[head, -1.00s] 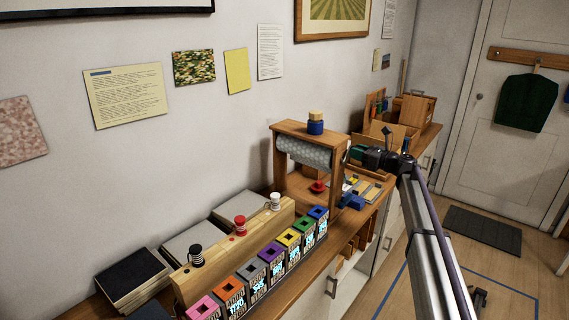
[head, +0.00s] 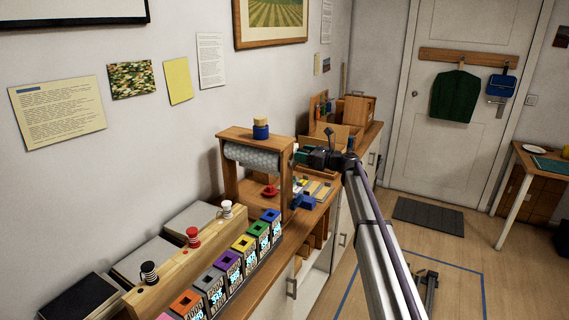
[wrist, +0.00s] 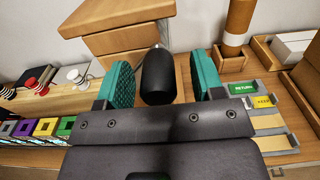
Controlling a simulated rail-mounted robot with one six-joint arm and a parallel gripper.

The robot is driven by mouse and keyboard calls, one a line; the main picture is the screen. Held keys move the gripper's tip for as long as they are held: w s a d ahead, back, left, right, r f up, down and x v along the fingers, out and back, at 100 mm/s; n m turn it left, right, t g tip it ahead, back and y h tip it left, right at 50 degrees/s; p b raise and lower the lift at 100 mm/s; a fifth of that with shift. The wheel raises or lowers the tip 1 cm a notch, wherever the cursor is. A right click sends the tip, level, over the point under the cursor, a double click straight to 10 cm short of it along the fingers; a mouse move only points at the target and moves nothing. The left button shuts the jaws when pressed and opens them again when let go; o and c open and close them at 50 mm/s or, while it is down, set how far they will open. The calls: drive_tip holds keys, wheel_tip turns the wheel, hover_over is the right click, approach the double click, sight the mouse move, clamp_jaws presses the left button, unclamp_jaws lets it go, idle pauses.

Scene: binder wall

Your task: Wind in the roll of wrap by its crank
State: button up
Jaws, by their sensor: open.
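The roll of wrap (head: 252,160), pale and patterned, hangs across the top of a wooden stand (head: 286,190) on the bench. The crank's black handle (wrist: 158,82) points towards my wrist camera, beside the stand's wooden side (wrist: 118,40). My gripper (wrist: 163,78) is open, with one teal finger on each side of the handle. Gaps show between handle and fingers, so neither appears to touch it. In the head view my gripper (head: 304,157) is at the stand's right side, and it hides the crank there.
A blue jar with a tan lid (head: 261,128) stands on top of the stand. Spools on a wooden block (head: 180,258) and a row of coloured boxes (head: 236,258) are in front. Wooden trays and a box (head: 357,108) stand behind. Open floor (head: 460,235) lies right of the bench.

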drive_tip(key=v, duration=0.9)
